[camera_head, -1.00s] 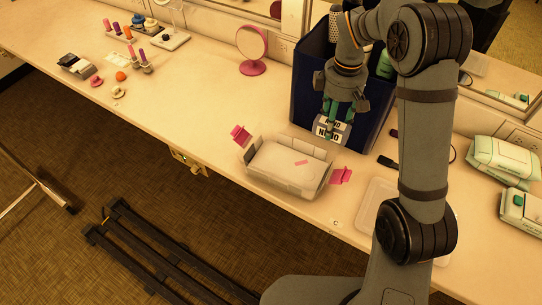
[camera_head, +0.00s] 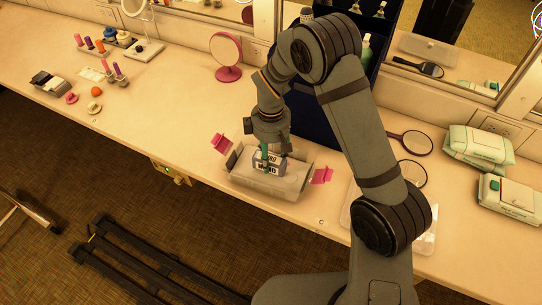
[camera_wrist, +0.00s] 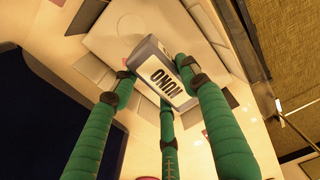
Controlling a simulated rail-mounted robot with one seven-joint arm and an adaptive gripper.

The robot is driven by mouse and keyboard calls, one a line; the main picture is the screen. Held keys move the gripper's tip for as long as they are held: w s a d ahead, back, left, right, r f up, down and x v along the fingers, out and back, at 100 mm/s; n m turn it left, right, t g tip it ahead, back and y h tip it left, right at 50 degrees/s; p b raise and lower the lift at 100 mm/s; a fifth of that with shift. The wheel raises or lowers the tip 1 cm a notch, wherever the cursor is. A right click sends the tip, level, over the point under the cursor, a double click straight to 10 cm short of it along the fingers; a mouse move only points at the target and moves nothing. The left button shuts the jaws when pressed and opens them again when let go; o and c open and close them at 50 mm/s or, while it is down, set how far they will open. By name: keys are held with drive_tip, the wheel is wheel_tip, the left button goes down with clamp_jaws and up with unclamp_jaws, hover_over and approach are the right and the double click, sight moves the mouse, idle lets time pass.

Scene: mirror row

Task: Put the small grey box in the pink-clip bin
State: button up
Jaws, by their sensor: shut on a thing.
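The small grey box (camera_head: 268,168) has a white label with dark lettering. My gripper (camera_head: 267,154) is shut on it and points down over the pink-clip bin. The wrist view shows the box (camera_wrist: 160,72) tilted between green fingers (camera_wrist: 160,85). The bin (camera_head: 240,187) is pale and clear, with a pink clip (camera_head: 221,143) at its left end and another pink clip (camera_head: 322,176) at its right. The box overlaps the bin's inside in the head view; I cannot tell whether it touches the floor. The box hides part of the bin.
A dark blue case (camera_head: 318,110) stands behind my arm. A pink round mirror (camera_head: 227,55) stands on the counter at the back left. Green-and-white packs (camera_head: 478,148) and a dark hand mirror (camera_head: 413,142) lie at right.

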sight(271, 155)
drive_tip(key=shift+f, duration=0.25)
drive_tip(key=shift+f, duration=0.2)
drive_tip(key=o, duration=1.2)
wheel_tip(271, 155, up, 12)
drive_tip(key=shift+r, duration=0.25)
